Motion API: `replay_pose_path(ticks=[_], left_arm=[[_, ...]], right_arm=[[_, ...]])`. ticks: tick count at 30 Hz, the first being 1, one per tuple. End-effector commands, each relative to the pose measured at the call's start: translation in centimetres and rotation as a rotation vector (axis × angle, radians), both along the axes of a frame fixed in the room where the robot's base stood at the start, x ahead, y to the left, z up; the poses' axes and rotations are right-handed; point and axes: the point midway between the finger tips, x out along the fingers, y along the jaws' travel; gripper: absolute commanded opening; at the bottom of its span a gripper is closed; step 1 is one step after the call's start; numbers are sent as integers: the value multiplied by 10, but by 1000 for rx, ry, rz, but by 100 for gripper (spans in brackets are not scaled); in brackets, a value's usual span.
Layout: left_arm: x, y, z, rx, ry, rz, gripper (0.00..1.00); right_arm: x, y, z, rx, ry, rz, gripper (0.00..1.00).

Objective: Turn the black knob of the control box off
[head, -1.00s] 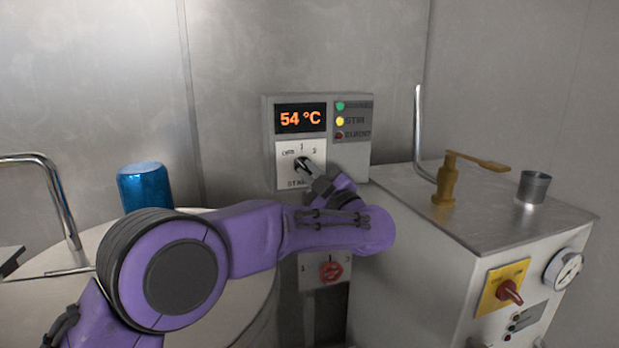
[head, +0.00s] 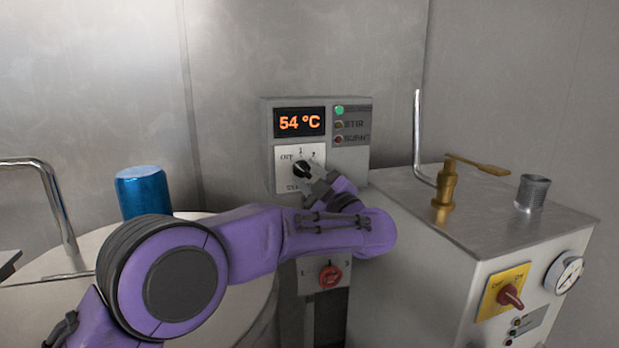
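The control box (head: 353,155) is a grey box on the back wall in the head view, with a display reading 54 °C. Its black knob (head: 301,169) sits on a white plate marked OFF, 1 and 2. The knob's pointer looks turned to the upper left, toward OFF. My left gripper (head: 315,179) is just at the lower right of the knob, close to it. Its fingers are small and partly hidden by its wrist, so I cannot tell if they are open or touching the knob. My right gripper is not in view.
The top lamp is lit green; the lamps beside STIR and BURNT look dark. A red knob (head: 330,275) sits below the box. A metal machine (head: 480,225) with a brass valve (head: 446,190) stands at right. A blue cylinder (head: 144,193) stands at left.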

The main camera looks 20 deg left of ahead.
Motion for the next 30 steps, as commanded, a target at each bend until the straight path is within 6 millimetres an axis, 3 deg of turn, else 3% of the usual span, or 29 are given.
replay_pose_path(ticks=[4, 15, 30], left_arm=[[-8, -12, -6, 1, 0, -3, 39], [-57, -71, -27, 1, -2, -2, 39], [-63, -80, -28, 0, 1, -2, 39]], right_arm=[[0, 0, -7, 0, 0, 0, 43], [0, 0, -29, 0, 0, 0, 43], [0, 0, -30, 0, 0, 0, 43]])
